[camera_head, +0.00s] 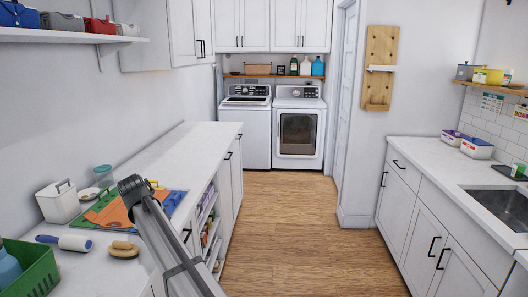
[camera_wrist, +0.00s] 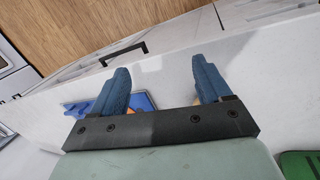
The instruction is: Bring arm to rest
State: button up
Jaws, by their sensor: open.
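My gripper (camera_wrist: 160,76) shows in the wrist view with its two blue fingers spread apart and nothing between them. It is above the white left-hand counter (camera_wrist: 165,74), near its front edge. Part of a blue mat (camera_wrist: 143,101) and a bit of orange show beyond and between the fingers. In the head view my grey arm reaches up from the bottom, over the left counter (camera_head: 178,150). The gripper itself cannot be made out there.
On the left counter are a folded orange cloth (camera_head: 112,214), a white canister (camera_head: 57,203), a lint roller (camera_head: 65,242), a brush (camera_head: 124,250) and a green crate (camera_head: 36,274). A shelf (camera_head: 60,36) hangs above. The wooden floor (camera_head: 290,225) is clear.

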jog(key=w+d+f+m+g+h, duration=0.1)
jog(key=d+f+m+g, duration=0.15)
jog(key=d+f, duration=1.8)
jog(key=s+d+f+m+g, duration=0.15)
jog(key=s+d+f, duration=0.25)
jog(key=d+f, duration=0.4)
jog(key=s+d+f+m+g, duration=0.1)
jog(key=s+d+f+m, duration=0.15)
jog(key=d+f, duration=0.55)
jog(key=s+d+f+m+g, duration=0.1)
jog(key=s+d+f+m, duration=0.1)
jog(key=s+d+f, duration=0.5)
jog(key=s+d+f+m+g, duration=0.1)
jog(key=s+d+f+m, duration=0.1)
jog(key=s+d+f, duration=0.65)
jog(key=s+d+f+m+g+y, duration=0.1)
jog(key=s+d+m, duration=0.1)
jog(key=s, duration=0.9)
jog(key=s+d+f+m+g+y, duration=0.1)
jog(key=s+d+f+m+g, duration=0.1)
jog(key=s, duration=0.8)
jog(key=shift+s+f+m, duration=0.3)
jog(key=shift+s+m, duration=0.05)
jog(key=shift+d, duration=0.1)
